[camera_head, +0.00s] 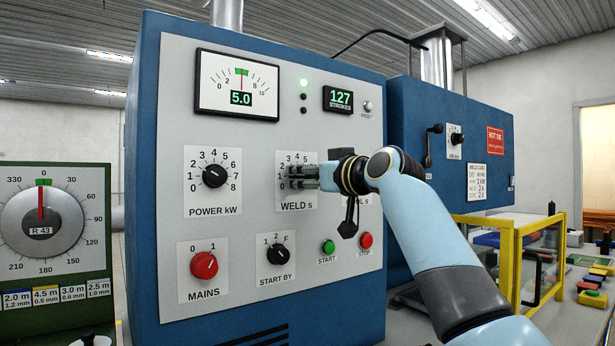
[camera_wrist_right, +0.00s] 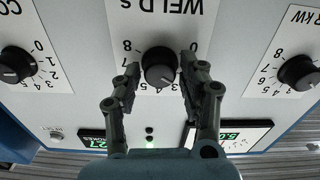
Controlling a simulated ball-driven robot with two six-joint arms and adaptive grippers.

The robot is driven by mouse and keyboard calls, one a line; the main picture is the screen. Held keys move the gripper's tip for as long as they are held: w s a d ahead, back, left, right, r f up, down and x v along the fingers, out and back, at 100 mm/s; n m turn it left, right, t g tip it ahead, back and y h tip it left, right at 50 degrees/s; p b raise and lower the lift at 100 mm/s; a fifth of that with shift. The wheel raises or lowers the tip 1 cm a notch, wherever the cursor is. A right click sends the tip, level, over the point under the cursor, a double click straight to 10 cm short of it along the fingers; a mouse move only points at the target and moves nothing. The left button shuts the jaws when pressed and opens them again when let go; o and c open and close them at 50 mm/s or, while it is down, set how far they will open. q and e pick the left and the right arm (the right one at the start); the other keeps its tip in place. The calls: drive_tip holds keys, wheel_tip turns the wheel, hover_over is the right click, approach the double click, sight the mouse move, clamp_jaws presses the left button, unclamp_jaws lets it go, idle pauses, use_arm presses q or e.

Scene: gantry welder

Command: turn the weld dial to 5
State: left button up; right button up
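The weld dial, labelled WELD s, is on the grey panel; in the head view its scale plate (camera_head: 284,160) shows but its knob is hidden behind my right gripper (camera_head: 306,177). In the right wrist view, upside down, the black weld knob (camera_wrist_right: 158,66) lies between the two fingers of my right gripper (camera_wrist_right: 160,72). The fingers are apart, one on each side of the knob, with a gap on the left and the right finger very close. I cannot tell whether it touches. The numbers 0, 7 and 8 show clearly; the pointer's number cannot be read surely. My left gripper is not in view.
The POWER kW dial (camera_head: 215,176) is left of the weld dial. Below are the red MAINS knob (camera_head: 204,265), the START BY knob (camera_head: 278,253), the green START button (camera_head: 328,247) and the red STOP button (camera_head: 366,240). A yellow-framed guard (camera_head: 512,262) stands at right.

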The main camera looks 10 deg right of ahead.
drive_tip(key=c, duration=0.7)
drive_tip(key=shift+m+p, duration=7)
drive_tip(key=shift+m, duration=1.8)
drive_tip(key=shift+f, duration=0.1)
drive_tip(key=o, duration=1.1)
drive_tip(key=shift+d, duration=0.1)
